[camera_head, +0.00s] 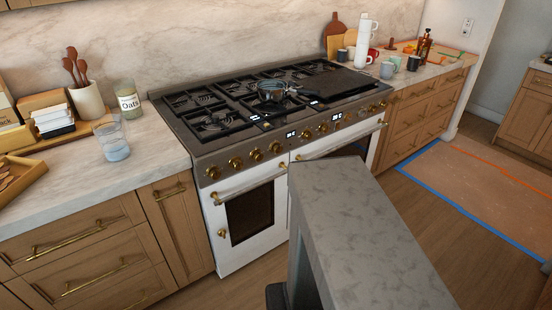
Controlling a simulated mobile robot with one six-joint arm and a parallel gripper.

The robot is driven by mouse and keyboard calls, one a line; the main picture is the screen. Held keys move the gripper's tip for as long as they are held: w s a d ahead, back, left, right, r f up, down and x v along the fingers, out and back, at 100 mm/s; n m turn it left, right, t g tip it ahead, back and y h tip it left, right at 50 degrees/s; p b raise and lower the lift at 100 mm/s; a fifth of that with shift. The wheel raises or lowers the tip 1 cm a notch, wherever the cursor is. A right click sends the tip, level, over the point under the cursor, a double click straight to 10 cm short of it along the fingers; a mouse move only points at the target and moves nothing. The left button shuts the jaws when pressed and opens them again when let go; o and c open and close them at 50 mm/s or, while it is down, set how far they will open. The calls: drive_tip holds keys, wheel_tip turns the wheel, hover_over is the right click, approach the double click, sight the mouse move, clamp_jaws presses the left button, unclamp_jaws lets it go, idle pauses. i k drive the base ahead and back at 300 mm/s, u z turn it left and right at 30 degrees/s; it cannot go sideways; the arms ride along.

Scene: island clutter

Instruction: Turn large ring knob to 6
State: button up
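The stove (248,205) stands against the back wall, with a white front and a dark cooktop. Several brass knobs run along its sloped front panel, among them a knob at the left end (213,172), one left of centre (256,154) and one right of centre (323,128). Small lit displays (291,134) sit between the knobs. The knobs are too small for me to tell which is the large ring knob, or to read any numbers or pointer positions. My gripper is not in view.
A grey stone-topped block (365,235) stands in front of the stove's right part and hides some of it. A pan (271,90) sits on the cooktop. A glass (112,138) and oats jar (129,100) stand on the left counter.

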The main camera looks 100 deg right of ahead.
sight(258, 157)
drive_tip(key=u, duration=0.35)
drive_tip(key=k, duration=0.15)
drive_tip(key=z, duration=2.3)
drive_tip(key=i, duration=0.55)
drive_tip(key=z, duration=0.1)
drive_tip(key=k, duration=0.55)
